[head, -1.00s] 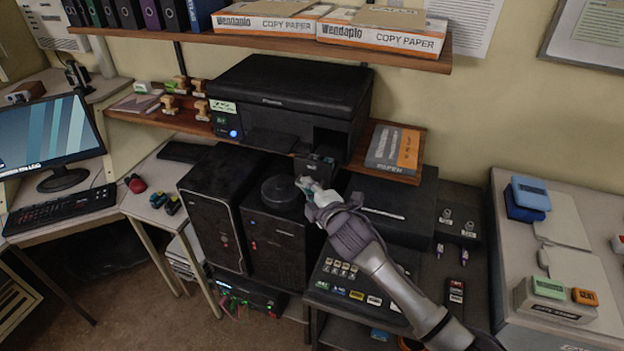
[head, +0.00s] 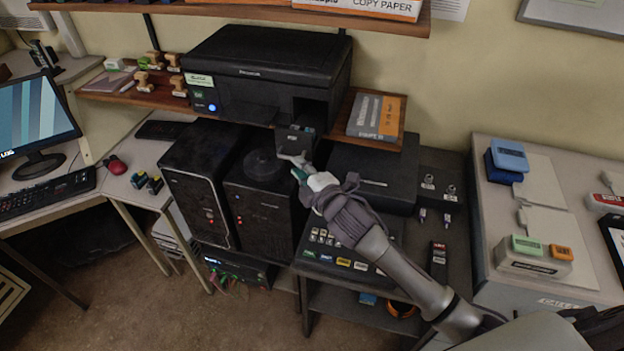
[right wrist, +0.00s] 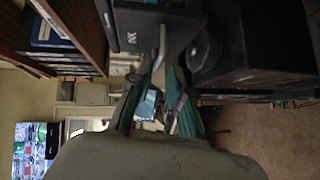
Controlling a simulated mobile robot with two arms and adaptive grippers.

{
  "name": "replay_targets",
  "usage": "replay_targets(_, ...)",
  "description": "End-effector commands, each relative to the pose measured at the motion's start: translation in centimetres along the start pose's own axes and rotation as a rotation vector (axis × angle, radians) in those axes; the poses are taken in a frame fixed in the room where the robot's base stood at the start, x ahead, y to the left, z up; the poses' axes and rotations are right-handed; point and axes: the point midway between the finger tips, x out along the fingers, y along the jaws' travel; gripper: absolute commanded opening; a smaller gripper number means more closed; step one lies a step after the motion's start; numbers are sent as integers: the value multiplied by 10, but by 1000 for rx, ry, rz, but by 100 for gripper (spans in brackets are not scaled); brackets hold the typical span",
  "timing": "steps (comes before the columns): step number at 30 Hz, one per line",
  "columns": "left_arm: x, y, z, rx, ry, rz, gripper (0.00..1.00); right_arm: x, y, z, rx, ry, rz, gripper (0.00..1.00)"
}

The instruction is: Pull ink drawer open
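The ink drawer (head: 293,142) is a small dark box sticking out from the front of the black printer (head: 268,80), below an open bay at its right end. Cartridge tops show in the drawer. Its dark front with a white label (right wrist: 131,38) and a grey handle (right wrist: 160,48) fills the top of the right wrist view. My right gripper (head: 294,166) is just in front of and below the drawer front. In the right wrist view its green-padded fingers (right wrist: 158,82) are apart, with the handle's end at their tips; firm contact cannot be made out. My left gripper is not in view.
Two black computer towers (head: 200,185) stand left of and below the gripper. A dark box (head: 375,178) and a button panel (head: 345,255) lie to the right and below. The wooden shelf (head: 240,8) hangs above the printer. The floor at front left is clear.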

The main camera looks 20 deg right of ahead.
Motion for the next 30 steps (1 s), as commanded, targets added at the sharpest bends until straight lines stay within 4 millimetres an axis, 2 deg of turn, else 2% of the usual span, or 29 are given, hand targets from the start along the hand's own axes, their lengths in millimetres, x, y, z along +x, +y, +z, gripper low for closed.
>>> replay_targets(3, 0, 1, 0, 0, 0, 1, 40, -28, -1, 0, -2, 0, -1, 20)
replay_targets(10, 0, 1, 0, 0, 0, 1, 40, -60, -1, 0, 0, -1, -2, 20)
replay_targets(15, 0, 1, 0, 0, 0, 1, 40, -67, 0, 1, -1, -2, 0, 20)
replay_targets(30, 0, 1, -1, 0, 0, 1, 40, -69, -4, 1, 21, -11, -12, 20)
